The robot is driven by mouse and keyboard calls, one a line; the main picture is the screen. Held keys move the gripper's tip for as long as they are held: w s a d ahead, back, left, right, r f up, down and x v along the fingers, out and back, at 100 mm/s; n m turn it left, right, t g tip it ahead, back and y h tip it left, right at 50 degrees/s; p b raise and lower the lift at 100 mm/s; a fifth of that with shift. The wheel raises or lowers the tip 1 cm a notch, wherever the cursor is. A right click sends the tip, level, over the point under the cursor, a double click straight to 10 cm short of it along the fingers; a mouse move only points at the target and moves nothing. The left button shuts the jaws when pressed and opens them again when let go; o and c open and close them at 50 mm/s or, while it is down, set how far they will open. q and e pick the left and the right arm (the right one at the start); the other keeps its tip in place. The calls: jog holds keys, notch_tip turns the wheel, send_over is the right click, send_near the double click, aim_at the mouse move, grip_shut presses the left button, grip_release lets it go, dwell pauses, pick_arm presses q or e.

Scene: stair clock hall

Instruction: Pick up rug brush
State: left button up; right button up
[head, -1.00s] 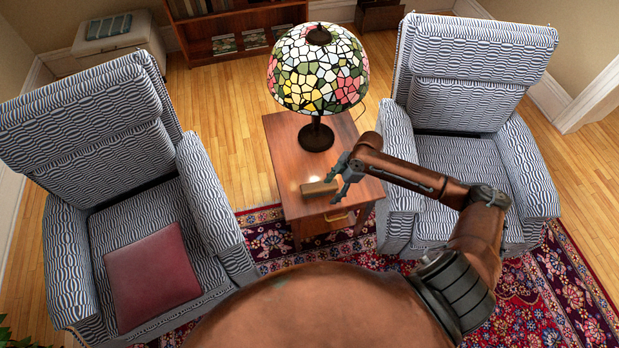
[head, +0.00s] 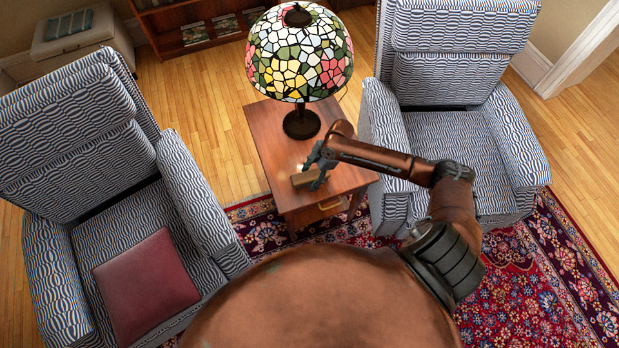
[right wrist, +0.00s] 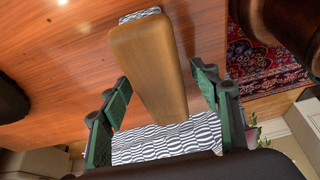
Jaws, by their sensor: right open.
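The rug brush, a light wooden block (head: 303,179), lies on the small brown side table (head: 262,135) near its front edge. In the right wrist view the brush (right wrist: 150,70) is a long wooden bar reaching between my fingers. My right gripper (head: 319,168) is at the brush's right end, just over the table. In the right wrist view the gripper (right wrist: 163,88) is open, with one green-padded finger on each side of the brush and gaps showing. Whether either finger touches it, I cannot tell. My left gripper is not in view.
A stained-glass lamp (head: 299,62) stands on the table behind the brush. Patterned armchairs flank the table, one left (head: 100,160) with a red cushion (head: 146,287), one right (head: 455,150). A drawer with a brass handle (head: 329,205) is below the front edge.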

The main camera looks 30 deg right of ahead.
jog(key=shift+r, duration=0.1)
jog(key=c, duration=1.4)
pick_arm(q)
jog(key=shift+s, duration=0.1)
pick_arm(e)
jog(key=shift+d, duration=0.1)
